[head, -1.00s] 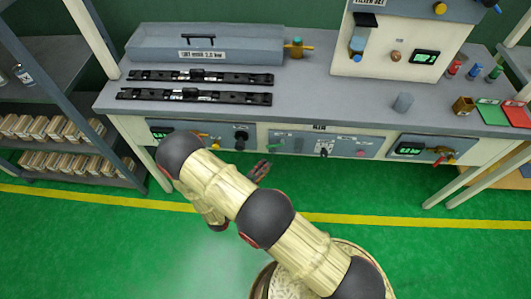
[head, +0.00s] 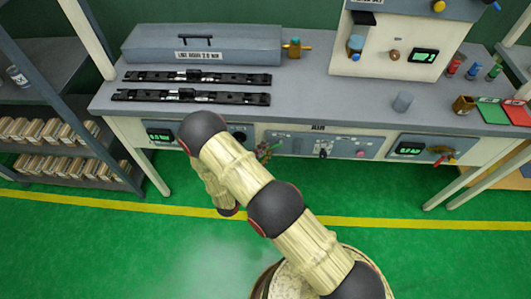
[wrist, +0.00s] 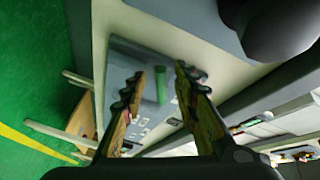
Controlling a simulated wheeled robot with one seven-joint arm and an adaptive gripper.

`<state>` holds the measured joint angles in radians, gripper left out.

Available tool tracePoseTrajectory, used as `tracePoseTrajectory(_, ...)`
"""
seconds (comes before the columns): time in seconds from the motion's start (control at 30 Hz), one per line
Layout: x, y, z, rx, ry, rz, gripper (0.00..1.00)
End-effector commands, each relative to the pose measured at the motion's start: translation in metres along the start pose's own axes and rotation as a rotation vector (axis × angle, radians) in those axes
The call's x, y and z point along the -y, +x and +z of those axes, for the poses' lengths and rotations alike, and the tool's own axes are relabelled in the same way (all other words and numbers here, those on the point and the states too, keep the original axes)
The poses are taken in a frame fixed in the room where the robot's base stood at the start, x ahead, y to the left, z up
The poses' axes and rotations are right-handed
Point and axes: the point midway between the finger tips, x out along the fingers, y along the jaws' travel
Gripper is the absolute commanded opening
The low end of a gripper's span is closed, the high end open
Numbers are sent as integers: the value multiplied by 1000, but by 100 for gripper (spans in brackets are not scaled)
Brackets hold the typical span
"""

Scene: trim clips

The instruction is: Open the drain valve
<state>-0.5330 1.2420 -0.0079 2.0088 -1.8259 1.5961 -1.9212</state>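No label reading drain valve is legible, so I cannot tell which fitting it is. A brass valve with a red and yellow handle (head: 441,153) sits on the right front panel under the bench. In the wrist view my gripper (wrist: 170,69) is open, with nothing held.
A shelf with boxes (head: 60,135) stands at left. The green floor before the bench is clear apart from my arm.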

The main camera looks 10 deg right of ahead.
Motion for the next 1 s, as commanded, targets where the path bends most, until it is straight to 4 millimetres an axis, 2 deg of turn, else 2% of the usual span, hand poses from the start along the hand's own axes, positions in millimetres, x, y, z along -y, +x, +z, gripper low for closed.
tracePoseTrajectory(0.3, 0, 3, 0, -1, 1, 0, 30)
tracePoseTrajectory(0.83, 0, 3, 0, 0, 1, 0, 0)
tracePoseTrajectory(1.0, 0, 3, 0, 0, 1, 0, 0)
